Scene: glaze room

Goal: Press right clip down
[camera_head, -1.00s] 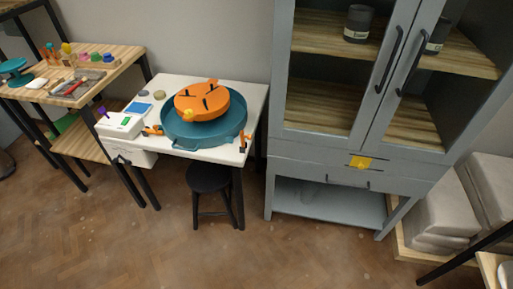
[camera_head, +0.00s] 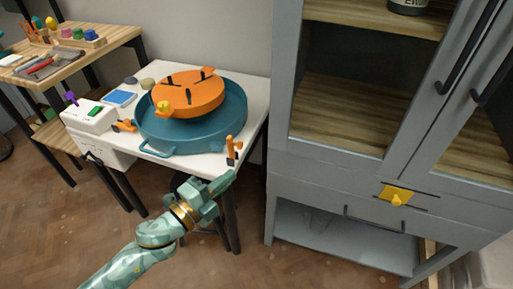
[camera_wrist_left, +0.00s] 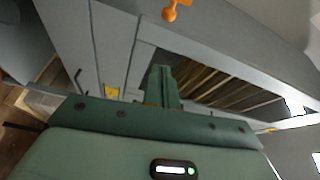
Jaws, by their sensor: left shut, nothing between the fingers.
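The right clip (camera_head: 231,150) is orange and stands upright at the right front corner of the white table, beside the teal basin. An orange part that looks like this clip shows at the top of the left wrist view (camera_wrist_left: 171,11). The other orange clip (camera_head: 124,125) is at the basin's left and looks lower and flatter. My left gripper (camera_head: 228,179) is shut and empty, just below and in front of the right clip, with a gap between them. Its closed fingers also show in the left wrist view (camera_wrist_left: 162,86). My right gripper is out of view.
The teal basin (camera_head: 165,140) holds an orange disc (camera_head: 185,95) with dark bars. A white box (camera_head: 90,117) sits at the table's left. A grey cabinet (camera_head: 350,165) stands close to the right. A dark stool is partly hidden under the table.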

